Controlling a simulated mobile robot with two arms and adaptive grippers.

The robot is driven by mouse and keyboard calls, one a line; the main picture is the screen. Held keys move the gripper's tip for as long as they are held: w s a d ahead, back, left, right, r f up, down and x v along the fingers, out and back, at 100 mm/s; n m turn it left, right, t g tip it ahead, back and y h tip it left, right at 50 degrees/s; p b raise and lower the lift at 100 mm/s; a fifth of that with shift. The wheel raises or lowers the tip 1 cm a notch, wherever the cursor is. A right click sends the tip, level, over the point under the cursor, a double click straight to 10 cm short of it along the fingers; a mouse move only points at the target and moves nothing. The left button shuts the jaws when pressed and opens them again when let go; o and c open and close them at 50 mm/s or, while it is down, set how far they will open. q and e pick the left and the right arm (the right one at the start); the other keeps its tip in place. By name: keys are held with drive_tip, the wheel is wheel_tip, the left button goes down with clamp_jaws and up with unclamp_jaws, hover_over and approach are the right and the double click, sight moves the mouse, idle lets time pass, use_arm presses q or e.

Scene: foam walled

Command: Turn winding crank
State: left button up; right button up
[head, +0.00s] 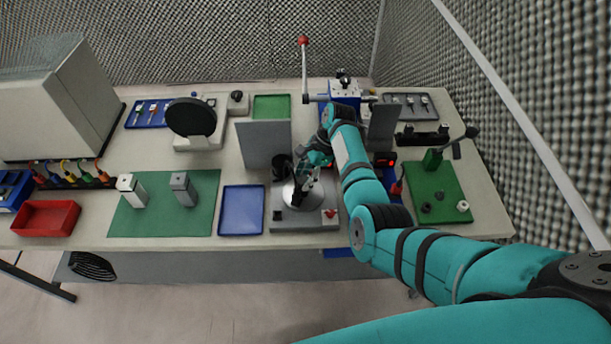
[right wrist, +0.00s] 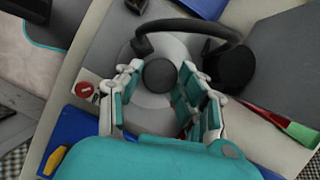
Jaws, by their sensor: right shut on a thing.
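The winding station is a grey base (head: 315,222) with a round silver disc (head: 290,197) on it, near the front edge of the bench. My right gripper (head: 306,180) reaches down over the disc from the right. In the right wrist view, the fingers of my right gripper (right wrist: 160,88) are on both sides of a dark round crank knob (right wrist: 160,75) above the grey disc (right wrist: 148,50), shut on it. The rest of the crank is hidden under the gripper. My left gripper is not in view.
A black cylinder (head: 280,167) and a grey upright panel (head: 264,143) stand close behind the disc. A red button (head: 330,213) is at the base's front right corner. A blue tray (head: 242,210) lies left. A curved black bar (right wrist: 195,27) passes close to the fingers.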

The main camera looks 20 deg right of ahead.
drive_tip(key=o, duration=1.1)
drive_tip(key=shift+o, duration=0.2)
drive_tip(key=v, duration=1.2)
